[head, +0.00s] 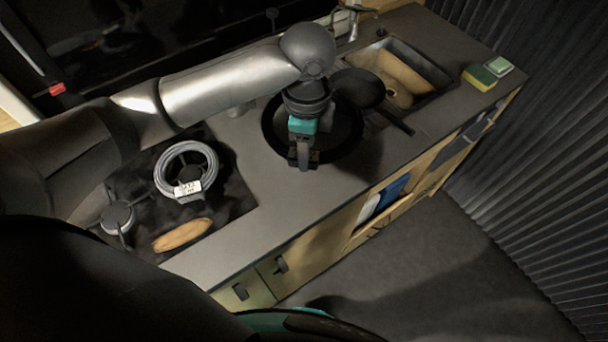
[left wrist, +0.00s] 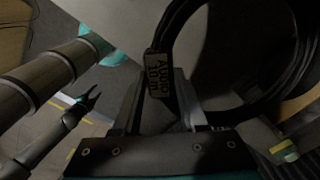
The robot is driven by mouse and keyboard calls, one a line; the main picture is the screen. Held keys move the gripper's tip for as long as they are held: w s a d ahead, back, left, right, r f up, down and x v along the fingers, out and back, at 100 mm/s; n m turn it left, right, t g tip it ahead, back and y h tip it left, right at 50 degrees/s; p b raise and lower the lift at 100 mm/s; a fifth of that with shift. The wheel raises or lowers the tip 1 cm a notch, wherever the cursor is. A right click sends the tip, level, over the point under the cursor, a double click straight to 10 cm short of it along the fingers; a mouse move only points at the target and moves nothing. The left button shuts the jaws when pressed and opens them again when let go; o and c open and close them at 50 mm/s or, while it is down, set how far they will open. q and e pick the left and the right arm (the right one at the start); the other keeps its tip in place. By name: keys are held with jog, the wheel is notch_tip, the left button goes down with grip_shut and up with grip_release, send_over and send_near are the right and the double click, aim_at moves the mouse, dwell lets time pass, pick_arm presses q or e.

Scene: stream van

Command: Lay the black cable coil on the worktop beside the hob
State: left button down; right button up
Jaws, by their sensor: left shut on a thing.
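The black cable coil (head: 354,140) is a dark ring in the head view, over the worktop (head: 263,172) between the hob and the sink. My left gripper (head: 303,163) points down and is shut on the near side of the coil. In the left wrist view the coil (left wrist: 287,75) loops up from between the fingers (left wrist: 163,118), with a dark printed tag (left wrist: 160,75) on it. The gap between coil and worktop is hard to judge. The hob (head: 232,192) is at the left. My right gripper (left wrist: 88,99) appears small, open and empty in the left wrist view.
A grey cable coil (head: 163,172) with a white label and a bread loaf (head: 183,235) lie on the hob. A black pan (head: 358,88) is just behind and right of the held coil. A sink (head: 440,77) holding a loaf and sponges (head: 480,77) are farther right.

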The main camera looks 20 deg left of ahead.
pick_arm(q)
notch_tip(320, 180, down, 13)
jog(key=shift+f+b, duration=0.15)
jog(key=shift+b, duration=0.5)
jog(key=shift+c, duration=2.2)
grip_release()
jog(key=shift+f, duration=0.2)
notch_tip(320, 180, up, 12)
jog(key=shift+r+p, duration=0.2)
jog(key=shift+p, duration=0.5)
